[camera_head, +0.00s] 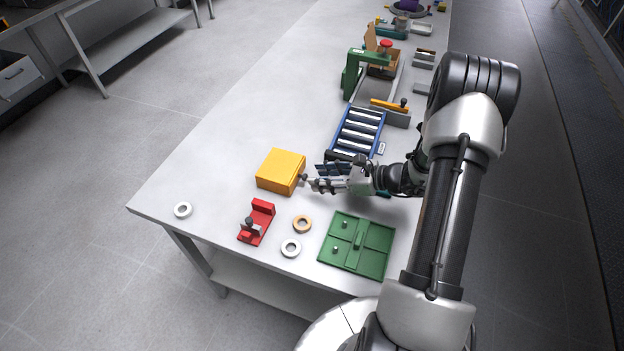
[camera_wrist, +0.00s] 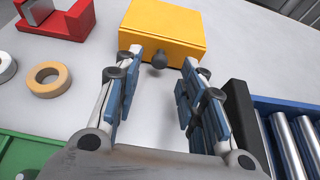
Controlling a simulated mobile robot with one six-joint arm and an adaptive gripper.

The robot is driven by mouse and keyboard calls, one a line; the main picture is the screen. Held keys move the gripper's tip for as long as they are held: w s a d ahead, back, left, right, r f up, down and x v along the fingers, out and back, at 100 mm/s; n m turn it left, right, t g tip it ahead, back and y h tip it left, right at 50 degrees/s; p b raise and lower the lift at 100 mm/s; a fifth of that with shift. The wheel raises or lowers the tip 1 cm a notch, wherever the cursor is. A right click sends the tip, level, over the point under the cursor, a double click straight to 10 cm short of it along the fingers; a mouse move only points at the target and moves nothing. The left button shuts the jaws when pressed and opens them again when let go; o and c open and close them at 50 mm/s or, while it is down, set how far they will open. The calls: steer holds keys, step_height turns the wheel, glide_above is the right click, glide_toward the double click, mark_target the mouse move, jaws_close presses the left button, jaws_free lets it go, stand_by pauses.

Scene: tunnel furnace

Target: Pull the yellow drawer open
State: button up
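The yellow drawer box (camera_head: 280,171) stands on the white table and looks shut. In the wrist view the yellow drawer box (camera_wrist: 165,25) is ahead, with a dark round knob (camera_wrist: 159,60) on its front face. My gripper (camera_head: 310,179) is to the right of the box in the head view, pointing at the knob side. In the wrist view my gripper (camera_wrist: 160,72) is open, its two blue-padded fingers on either side of the knob's line. The fingertips are close to the front face. I cannot tell whether the fingers touch the knob.
A blue roller conveyor (camera_head: 358,132) lies behind my gripper. A green tray (camera_head: 357,245), a red block fixture (camera_head: 257,222), an orange ring (camera_head: 302,224) and white rings (camera_head: 291,248) lie nearer the table's front edge.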

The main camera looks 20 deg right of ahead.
steer(key=shift+b+x, duration=0.3)
steer(key=shift+x, duration=1.5)
steer(key=shift+c, duration=0.4)
jaws_close()
